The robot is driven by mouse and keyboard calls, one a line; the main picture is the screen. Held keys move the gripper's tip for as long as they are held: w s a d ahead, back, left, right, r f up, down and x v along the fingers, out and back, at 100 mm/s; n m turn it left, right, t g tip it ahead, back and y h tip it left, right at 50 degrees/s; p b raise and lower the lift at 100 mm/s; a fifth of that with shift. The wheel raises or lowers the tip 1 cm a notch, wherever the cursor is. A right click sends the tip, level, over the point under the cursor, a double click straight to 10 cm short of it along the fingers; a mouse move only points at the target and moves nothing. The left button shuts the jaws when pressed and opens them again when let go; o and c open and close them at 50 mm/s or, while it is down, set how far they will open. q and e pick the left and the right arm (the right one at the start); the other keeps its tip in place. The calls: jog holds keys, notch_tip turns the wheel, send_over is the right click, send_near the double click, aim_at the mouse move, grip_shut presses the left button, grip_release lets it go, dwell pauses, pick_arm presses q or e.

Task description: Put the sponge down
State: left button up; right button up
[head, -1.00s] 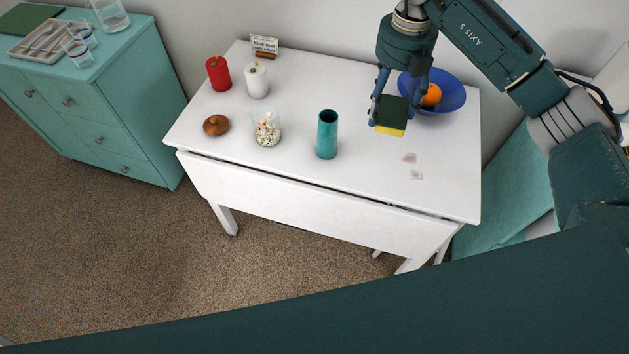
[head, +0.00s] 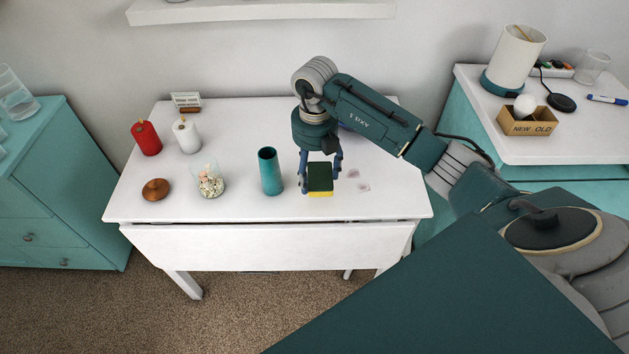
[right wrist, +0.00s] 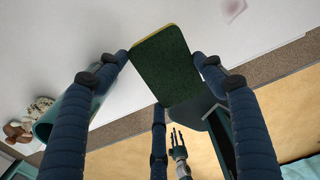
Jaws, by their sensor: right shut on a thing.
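The sponge (head: 320,178), dark green with a yellow layer, is over the white table (head: 240,118), just right of the teal vase (head: 270,172). My right gripper (head: 320,181) is shut on it, with a finger at either side. In the right wrist view the green face of the sponge (right wrist: 163,65) shows between the fingertips. I cannot tell whether its lower edge touches the tabletop.
Pinkish stains (head: 356,181) mark the table right of the sponge. A glass of pale pieces (head: 210,184), a brown wooden object (head: 156,190), a red candle (head: 146,140) and a white candle (head: 187,137) stand left. My arm mostly hides the blue bowl (head: 345,127).

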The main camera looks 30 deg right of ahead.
aim_at(315, 175)
jog(key=shift+f, duration=0.3)
notch_tip(315, 175, down, 3)
jog(key=shift+f+p, duration=0.2)
jog(key=shift+p, duration=0.1)
jog(key=shift+f, duration=0.5)
jog(key=o, duration=1.1)
jog(key=shift+r, duration=0.1)
pick_arm(q)
jog(key=shift+w+d+r, duration=0.2)
jog(key=shift+d, duration=0.35)
jog(key=shift+a, duration=0.1)
pick_arm(e)
jog(key=shift+r, duration=0.1)
